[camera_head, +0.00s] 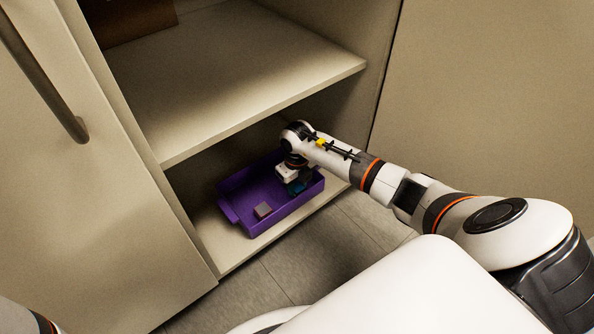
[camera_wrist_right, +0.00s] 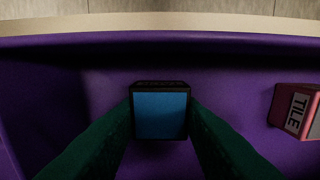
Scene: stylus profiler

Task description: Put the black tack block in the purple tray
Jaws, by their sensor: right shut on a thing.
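The purple tray (camera_head: 282,217) sits on the lower shelf of the open cabinet in the head view. Its floor and wall (camera_wrist_right: 220,47) fill most of the right wrist view. My right gripper (camera_head: 297,189) reaches down into the right part of the tray. In the right wrist view its green fingers (camera_wrist_right: 160,115) are shut on a block (camera_wrist_right: 160,112) with dark sides and a blue face. The block is over the tray floor; I cannot tell if it touches it. In the head view the gripper hides the block. My left gripper is out of view.
The upper shelf (camera_head: 230,80) overhangs the tray. A cabinet door (camera_head: 80,170) stands at left.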

